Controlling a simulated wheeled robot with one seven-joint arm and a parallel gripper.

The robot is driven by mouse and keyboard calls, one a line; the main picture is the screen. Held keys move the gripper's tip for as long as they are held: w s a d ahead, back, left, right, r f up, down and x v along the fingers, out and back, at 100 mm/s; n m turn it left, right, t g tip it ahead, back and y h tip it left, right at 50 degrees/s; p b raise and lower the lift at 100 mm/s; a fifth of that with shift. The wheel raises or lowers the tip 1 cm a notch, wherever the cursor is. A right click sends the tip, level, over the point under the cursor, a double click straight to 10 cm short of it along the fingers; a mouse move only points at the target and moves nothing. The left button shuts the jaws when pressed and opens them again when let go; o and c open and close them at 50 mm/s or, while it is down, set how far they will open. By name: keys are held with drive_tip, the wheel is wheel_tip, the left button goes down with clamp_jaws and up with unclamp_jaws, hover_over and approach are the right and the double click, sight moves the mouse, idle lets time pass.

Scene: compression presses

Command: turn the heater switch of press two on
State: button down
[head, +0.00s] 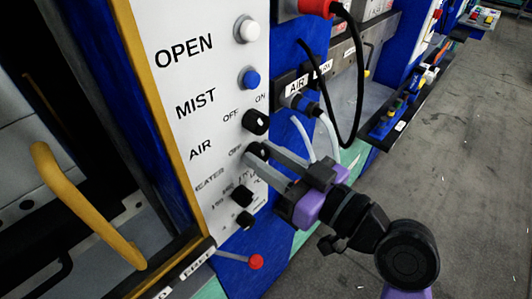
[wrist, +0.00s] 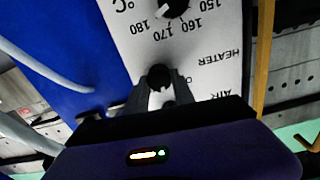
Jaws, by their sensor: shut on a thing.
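The heater switch (head: 258,151) is a black rotary knob on the white control panel (head: 190,40), beside the HEATER label and below the AIR knob (head: 255,122). My gripper (head: 256,160) reaches it from the lower right, its grey fingers shut on the knob. In the wrist view the heater switch (wrist: 159,75) sits between the two fingertips of my gripper (wrist: 158,88). The fingers partly cover the knob and its ON/OFF marks, so I cannot tell which way it points. No press number is readable.
Above are a white OPEN button (head: 246,30) and a blue MIST button (head: 249,77). A temperature dial (wrist: 174,6) is near the heater switch. A red-knobbed lever (head: 256,262) sticks out below. Hoses (head: 330,135) hang at the right. A yellow handle (head: 85,205) is at the left.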

drive_tip(key=m+p, duration=0.2)
drive_tip(key=m, duration=0.2)
drive_tip(key=shift+d+m, duration=0.1)
drive_tip(key=shift+m, duration=0.2)
drive_tip(key=shift+w+m+p, duration=0.1)
drive_tip(key=shift+m+p, duration=0.7)
drive_tip(key=shift+m, duration=1)
drive_tip(key=shift+f, duration=0.1)
drive_tip(key=c, duration=1.1)
unclamp_jaws()
drive_tip(key=shift+o, duration=0.2)
drive_tip(key=shift+d, duration=0.1)
drive_tip(key=b+v, duration=0.2)
drive_tip(key=v, duration=0.5)
drive_tip(key=shift+s+d, duration=0.25)
